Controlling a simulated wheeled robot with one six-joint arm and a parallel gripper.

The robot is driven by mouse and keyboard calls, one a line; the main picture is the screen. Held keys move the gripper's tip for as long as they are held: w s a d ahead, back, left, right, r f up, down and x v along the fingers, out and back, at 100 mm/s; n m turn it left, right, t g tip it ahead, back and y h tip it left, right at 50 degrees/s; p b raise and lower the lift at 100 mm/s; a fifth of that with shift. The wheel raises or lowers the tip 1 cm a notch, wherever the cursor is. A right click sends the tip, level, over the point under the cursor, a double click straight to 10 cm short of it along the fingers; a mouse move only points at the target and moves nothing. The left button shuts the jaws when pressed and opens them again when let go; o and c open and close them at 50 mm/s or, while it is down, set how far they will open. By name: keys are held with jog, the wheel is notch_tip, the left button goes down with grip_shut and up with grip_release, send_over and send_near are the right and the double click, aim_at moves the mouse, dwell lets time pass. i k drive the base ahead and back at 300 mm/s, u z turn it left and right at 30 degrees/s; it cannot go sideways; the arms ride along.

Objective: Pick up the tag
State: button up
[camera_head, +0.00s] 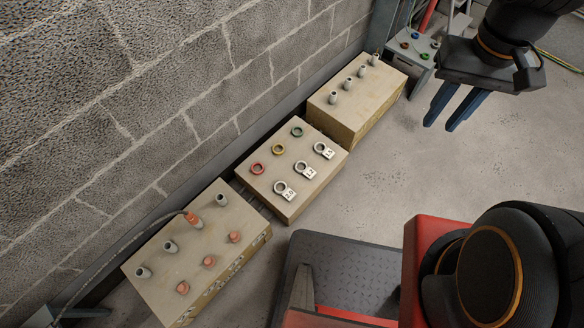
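Three pale tags lie on top of the middle box (320,178): a near tag (286,192), a middle tag (307,171) and a far tag (326,151). Each has a ring end and a small plate with dark marks too small to read. My gripper (441,127) is at the upper right, over the floor and well to the right of the tags. Its two blue fingers stand apart with nothing seen between them.
Red (258,163), yellow (277,144) and green (297,128) rings lie beside the tags. A near box (220,240) bears grey and orange fittings and a cable; a far box (345,110) bears grey posts. A block wall (150,90) runs behind. Floor (390,180) on the right is clear.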

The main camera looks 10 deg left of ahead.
aim_at(288, 195)
jog(key=z, duration=1.7)
jog(key=i, duration=0.8)
jog(key=u, duration=2.65)
